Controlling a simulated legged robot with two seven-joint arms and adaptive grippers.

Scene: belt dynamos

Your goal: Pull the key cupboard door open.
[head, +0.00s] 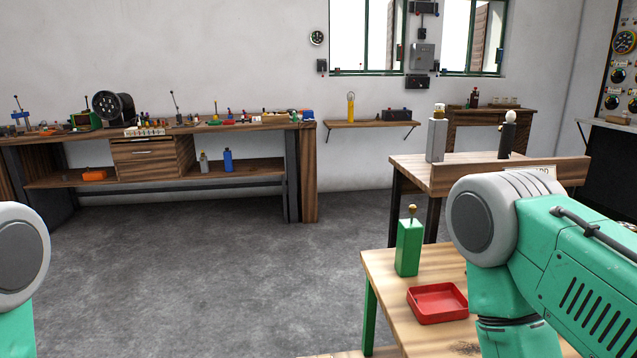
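No thing in the head view is clearly marked as the key cupboard. A small grey box (422,56) with a closed front hangs on the far wall between the two windows; I cannot tell whether it is the key cupboard. Neither of my grippers shows. Only a grey and green part of my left arm shows at the left edge. A larger green part of my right arm fills the lower right and hides what lies behind it.
A long workbench (220,128) with tools stands at the back left. A wall shelf (345,124) is at the back centre. The grey floor (200,275) is clear.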

